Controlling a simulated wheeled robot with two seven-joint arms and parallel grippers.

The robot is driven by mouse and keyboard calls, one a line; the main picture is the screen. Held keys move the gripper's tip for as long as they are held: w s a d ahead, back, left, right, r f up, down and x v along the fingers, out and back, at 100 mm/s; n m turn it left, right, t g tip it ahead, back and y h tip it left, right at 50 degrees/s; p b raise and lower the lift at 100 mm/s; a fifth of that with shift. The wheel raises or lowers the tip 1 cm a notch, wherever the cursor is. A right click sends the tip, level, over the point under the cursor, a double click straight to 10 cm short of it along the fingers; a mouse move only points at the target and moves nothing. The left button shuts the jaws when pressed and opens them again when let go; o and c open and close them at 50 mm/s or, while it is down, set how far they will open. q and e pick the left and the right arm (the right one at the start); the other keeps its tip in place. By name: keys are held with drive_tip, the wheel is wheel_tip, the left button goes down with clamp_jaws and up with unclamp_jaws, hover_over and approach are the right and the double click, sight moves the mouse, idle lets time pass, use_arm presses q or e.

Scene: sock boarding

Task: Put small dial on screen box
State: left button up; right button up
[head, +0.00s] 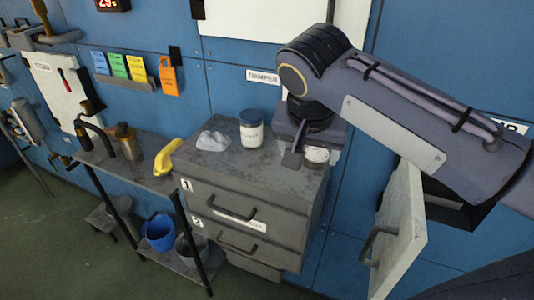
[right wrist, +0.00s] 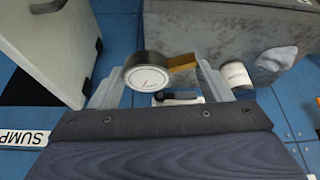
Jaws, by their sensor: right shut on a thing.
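The small dial (right wrist: 147,78) has a round white face, a dark rim and a brass stem. It sits between the fingers of my right gripper (right wrist: 163,85), which is shut on it. In the head view the right gripper (head: 304,157) is above the right end of the drawer cabinet's top, and the dial's pale face (head: 317,155) shows beside a finger. I cannot make out the screen box for sure; my right arm hides part of the wall behind the cabinet. My left gripper is not in view.
The drawer cabinet (head: 245,203) carries a white jar with a blue lid (head: 251,130) and a grey lump (head: 213,140). A yellow handle-like object (head: 168,157) is at its left. An open cabinet door (head: 401,235) stands at the right. Blue and grey buckets (head: 160,232) are below.

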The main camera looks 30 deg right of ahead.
drive_tip(key=w+f, duration=0.3)
drive_tip(key=w, duration=0.4)
drive_tip(key=p, duration=0.1)
hover_over(282, 170)
drive_tip(key=s+a, duration=0.1)
drive_tip(key=f, duration=0.5)
drive_tip(key=shift+s, duration=0.2)
drive_tip(key=shift+w+f, duration=0.2)
drive_tip(key=shift+f, duration=1.6)
drive_tip(key=shift+f, duration=0.2)
drive_tip(key=o, duration=1)
drive_tip(key=shift+r, duration=0.1)
